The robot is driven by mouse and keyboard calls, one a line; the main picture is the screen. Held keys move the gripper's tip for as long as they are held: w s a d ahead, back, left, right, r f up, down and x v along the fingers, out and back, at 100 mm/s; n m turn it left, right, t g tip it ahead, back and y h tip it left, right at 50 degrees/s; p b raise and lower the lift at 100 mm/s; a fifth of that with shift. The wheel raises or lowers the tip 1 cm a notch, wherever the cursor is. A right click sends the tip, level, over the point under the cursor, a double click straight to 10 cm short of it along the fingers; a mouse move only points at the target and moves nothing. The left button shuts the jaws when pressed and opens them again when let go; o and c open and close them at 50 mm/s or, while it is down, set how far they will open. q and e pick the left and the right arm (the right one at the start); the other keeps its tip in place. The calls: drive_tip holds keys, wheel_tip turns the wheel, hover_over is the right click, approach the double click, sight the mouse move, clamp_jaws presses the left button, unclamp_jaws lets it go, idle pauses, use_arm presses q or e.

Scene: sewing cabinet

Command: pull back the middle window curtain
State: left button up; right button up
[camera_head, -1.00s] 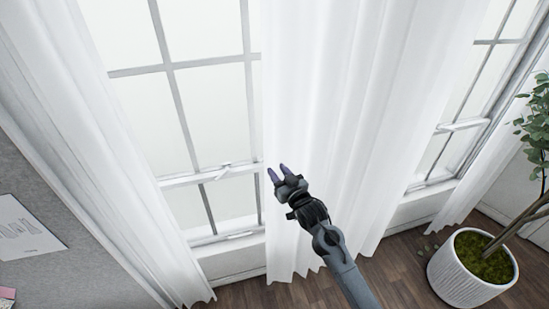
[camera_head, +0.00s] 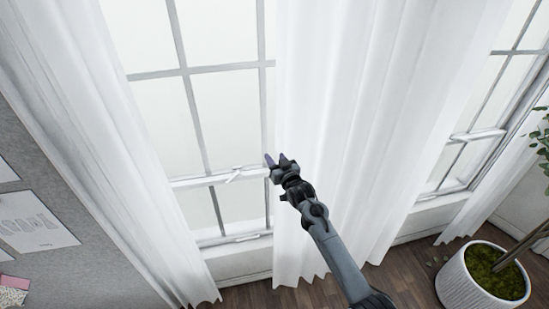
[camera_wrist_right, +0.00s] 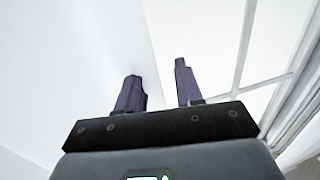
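The middle white curtain (camera_head: 345,110) hangs in folds between two windows, from the top of the head view nearly to the floor. My right gripper (camera_head: 276,160) is at its left edge, about level with the window's cross rail. In the right wrist view the two purple fingers of the gripper (camera_wrist_right: 160,88) stand apart. White curtain cloth (camera_wrist_right: 80,60) fills the left of that view and its edge runs up between the fingers; I cannot tell whether it touches them. My left gripper is not in view.
The left window (camera_head: 220,110) is uncovered between the middle curtain and a left curtain (camera_head: 110,150). Another window (camera_head: 480,120) is at right. A potted plant in a white ribbed pot (camera_head: 462,285) stands on the wooden floor at lower right. A grey board (camera_head: 60,260) is at left.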

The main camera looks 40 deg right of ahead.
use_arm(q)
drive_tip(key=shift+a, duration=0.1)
use_arm(e)
drive_tip(key=shift+w, duration=0.1)
clamp_jaws()
idle(0.3)
